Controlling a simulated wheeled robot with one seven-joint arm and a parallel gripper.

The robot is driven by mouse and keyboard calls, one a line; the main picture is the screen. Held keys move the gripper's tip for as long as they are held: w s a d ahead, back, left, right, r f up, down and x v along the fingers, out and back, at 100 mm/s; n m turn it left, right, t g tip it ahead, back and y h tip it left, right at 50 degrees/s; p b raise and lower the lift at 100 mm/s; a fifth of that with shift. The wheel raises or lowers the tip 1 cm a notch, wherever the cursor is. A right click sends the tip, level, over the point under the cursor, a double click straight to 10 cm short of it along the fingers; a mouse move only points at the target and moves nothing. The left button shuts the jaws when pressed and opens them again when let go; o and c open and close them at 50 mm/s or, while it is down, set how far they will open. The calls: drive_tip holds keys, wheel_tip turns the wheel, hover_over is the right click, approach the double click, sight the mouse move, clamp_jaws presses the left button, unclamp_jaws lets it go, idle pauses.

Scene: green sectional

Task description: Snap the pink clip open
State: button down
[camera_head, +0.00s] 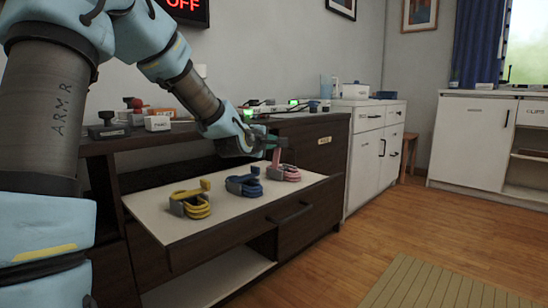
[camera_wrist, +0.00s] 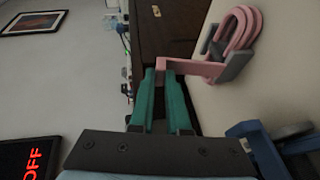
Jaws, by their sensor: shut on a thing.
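The pink clip (camera_head: 287,174) is at the right end of a row of three clips on the pale shelf board. It has looped pink coils and a grey base part. Its pink lever stands up from the board. In the wrist view the pink clip (camera_wrist: 240,30) is at the upper right, with its lever (camera_wrist: 195,67) reaching left to my fingertips. My gripper (camera_head: 277,146) has green fingers and is above the pink clip, shut on the lever's end. The fingers (camera_wrist: 160,72) partly hide the lever tip.
A blue clip (camera_head: 243,184) sits just left of the pink one, and a yellow clip (camera_head: 190,205) further left. A dark cabinet top with stamps, a white box (camera_head: 158,123) and small devices is behind. The board's front strip is bare.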

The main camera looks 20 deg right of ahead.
drive_tip(key=shift+s+a+f+n+t+h+b, duration=0.35)
drive_tip(key=shift+a+t+h+b, duration=0.25)
drive_tip(key=shift+b, duration=0.25)
drive_tip(key=shift+s+a+f+n+t+h+b, duration=0.3)
drive_tip(key=shift+a+t+h+b, duration=0.25)
drive_tip(key=shift+b, duration=0.3)
drive_tip(key=shift+a, duration=0.1)
drive_tip(key=c, duration=0.9)
unclamp_jaws()
drive_tip(key=shift+r, duration=0.1)
drive_tip(key=p+v, duration=0.3)
drive_tip(key=v, duration=0.6)
drive_tip(key=shift+s+a, duration=0.15)
drive_tip(key=shift+s+a+f, duration=0.2)
drive_tip(key=shift+s+a, duration=0.25)
drive_tip(key=shift+s, duration=0.05)
